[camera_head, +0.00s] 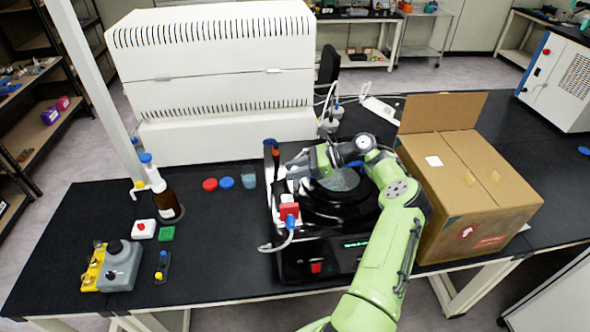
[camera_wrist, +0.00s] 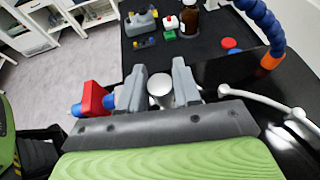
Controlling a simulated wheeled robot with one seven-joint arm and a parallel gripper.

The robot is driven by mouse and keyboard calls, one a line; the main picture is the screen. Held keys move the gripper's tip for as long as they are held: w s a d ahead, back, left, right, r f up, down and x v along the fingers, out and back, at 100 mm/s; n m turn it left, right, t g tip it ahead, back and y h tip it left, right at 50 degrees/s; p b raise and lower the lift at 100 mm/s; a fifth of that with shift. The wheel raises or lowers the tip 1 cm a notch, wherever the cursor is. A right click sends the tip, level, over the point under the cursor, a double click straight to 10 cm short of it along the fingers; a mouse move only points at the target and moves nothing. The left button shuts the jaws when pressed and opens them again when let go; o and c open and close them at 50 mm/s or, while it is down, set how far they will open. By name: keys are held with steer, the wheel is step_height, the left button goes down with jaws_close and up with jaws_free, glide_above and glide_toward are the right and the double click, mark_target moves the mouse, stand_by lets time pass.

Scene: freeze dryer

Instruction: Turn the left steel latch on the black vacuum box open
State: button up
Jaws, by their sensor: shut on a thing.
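The black vacuum box (camera_head: 338,263) stands on the dark bench, with a round clear window in its top partly behind my arm. My gripper (camera_head: 293,172) reaches over the box's left side, near its back left corner. In the wrist view, the two grey fingers of my gripper (camera_wrist: 158,86) are closed on a round-topped steel piece, which looks like the left steel latch (camera_wrist: 160,88). Its lower part and its turn angle are hidden. In the head view the latch is hidden or too small to make out.
A red valve (camera_head: 289,211) with a blue-ended hose sits close by on the box's left side. A cardboard box (camera_head: 470,190) stands right of my arm. A large white machine (camera_head: 215,80) is behind.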

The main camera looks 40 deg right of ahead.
steer(key=shift+n+g+y, duration=0.7)
steer(key=shift+n+g, duration=0.3)
steer(key=o, duration=1)
steer(key=shift+c, duration=0.2)
